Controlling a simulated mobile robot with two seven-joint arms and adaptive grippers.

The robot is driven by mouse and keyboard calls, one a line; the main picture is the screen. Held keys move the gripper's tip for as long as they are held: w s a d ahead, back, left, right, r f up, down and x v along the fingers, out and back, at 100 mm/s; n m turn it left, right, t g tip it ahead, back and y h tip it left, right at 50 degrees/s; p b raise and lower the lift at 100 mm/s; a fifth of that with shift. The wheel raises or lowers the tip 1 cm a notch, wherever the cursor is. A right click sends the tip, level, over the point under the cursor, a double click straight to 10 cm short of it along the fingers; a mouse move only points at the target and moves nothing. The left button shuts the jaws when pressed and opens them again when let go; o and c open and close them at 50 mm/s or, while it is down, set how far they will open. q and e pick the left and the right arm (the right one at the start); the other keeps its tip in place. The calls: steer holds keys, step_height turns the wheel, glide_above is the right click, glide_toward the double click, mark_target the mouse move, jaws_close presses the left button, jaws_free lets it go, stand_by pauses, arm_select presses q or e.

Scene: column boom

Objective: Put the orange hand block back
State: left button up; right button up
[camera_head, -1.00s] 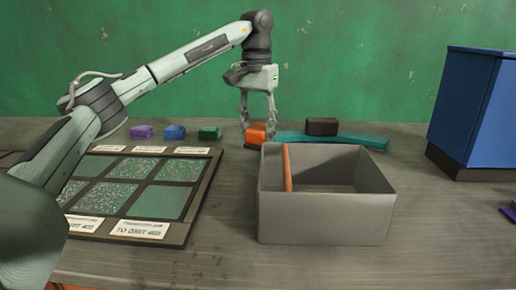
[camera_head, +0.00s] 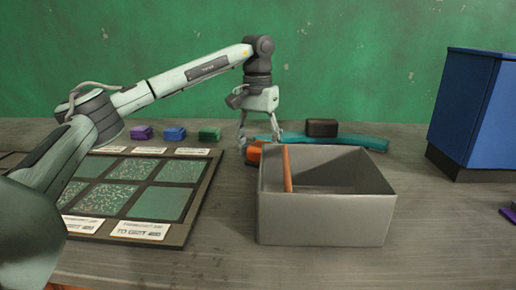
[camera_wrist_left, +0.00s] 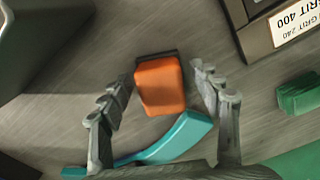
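The orange hand block (camera_head: 254,153) is on or close above the table, just behind the left rear corner of the grey box (camera_head: 322,220), which hides part of it. In the left wrist view the orange block (camera_wrist_left: 160,86) lies between the fingers of my left gripper (camera_wrist_left: 163,75), with a dark strip along its far edge. The left gripper (camera_head: 259,136) is tilted and its fingers are spread; a gap shows at the right finger, and the left finger is close to the block. Purple (camera_head: 142,132), blue (camera_head: 175,133) and green (camera_head: 209,134) blocks stand in a row to the left. My right gripper is not in view.
A teal curved piece (camera_head: 365,142) lies behind the box, with a black block (camera_head: 322,128) by it. A framed panel of labelled grit squares (camera_head: 180,235) lies front left. A blue cabinet (camera_head: 465,110) stands right. The table right of the box is mostly clear.

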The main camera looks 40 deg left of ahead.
mark_target(258, 146)
arm_select(q)
steer(key=shift+r, duration=0.1)
step_height(258, 146, up, 8)
steer(key=shift+f+p, duration=0.25)
steer(key=shift+p, duration=0.1)
step_height(258, 146, up, 5)
steer(key=shift+f+p, duration=0.2)
steer(key=shift+p, duration=0.45)
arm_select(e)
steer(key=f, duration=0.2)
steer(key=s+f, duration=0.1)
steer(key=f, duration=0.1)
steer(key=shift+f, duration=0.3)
